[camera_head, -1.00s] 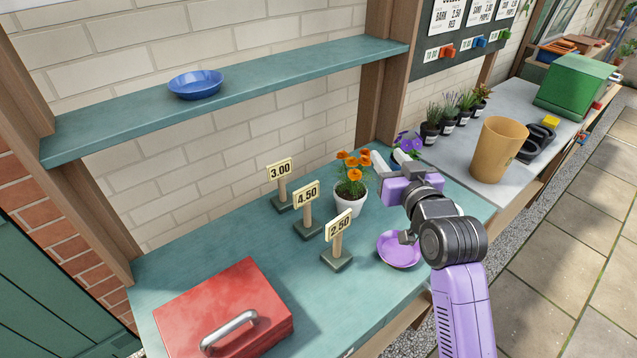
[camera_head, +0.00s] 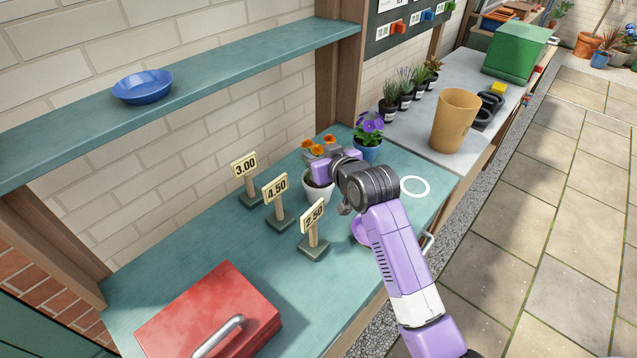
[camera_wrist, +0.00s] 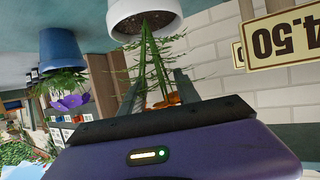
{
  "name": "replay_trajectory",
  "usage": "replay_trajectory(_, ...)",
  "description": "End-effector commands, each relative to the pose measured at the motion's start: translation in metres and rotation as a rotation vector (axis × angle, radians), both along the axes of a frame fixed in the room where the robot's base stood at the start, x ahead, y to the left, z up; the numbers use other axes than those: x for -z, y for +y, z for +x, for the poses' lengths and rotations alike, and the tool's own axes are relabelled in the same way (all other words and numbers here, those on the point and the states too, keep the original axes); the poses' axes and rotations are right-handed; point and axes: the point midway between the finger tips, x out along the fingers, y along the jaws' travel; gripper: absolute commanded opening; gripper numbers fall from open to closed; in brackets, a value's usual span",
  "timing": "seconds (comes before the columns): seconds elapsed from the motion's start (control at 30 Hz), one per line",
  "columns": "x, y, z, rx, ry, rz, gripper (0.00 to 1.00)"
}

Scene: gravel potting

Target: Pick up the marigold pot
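The marigold pot is white with orange flowers and stands upright on the teal bench. In the head view its pot (camera_head: 317,190) shows below my gripper (camera_head: 321,153), which partly hides the stems and leaves. In the wrist view, which is upside down, the white pot (camera_wrist: 143,14) is at the top with its stems hanging below. My gripper (camera_wrist: 156,88) is open, one finger on each side of the stems, nearer the flowers than the pot. The fingers look apart from the pot; whether they touch the foliage I cannot tell.
Price signs (camera_head: 276,192) stand left of the marigold. A blue pot of violet flowers (camera_head: 367,150) stands behind right. A red cash box (camera_head: 210,312) is front left. A white ring (camera_head: 415,187) marks clear bench at right.

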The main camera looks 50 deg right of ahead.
Motion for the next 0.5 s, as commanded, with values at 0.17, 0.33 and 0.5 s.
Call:
replay_trajectory(0.17,0.006,-0.006,0.016,0.000,0.000,0.000,0.38)
replay_trajectory(0.33,0.008,-0.007,0.018,0.000,-0.001,0.001,0.38)
replay_trajectory(0.5,0.008,-0.006,0.017,0.000,-0.001,0.000,0.27)
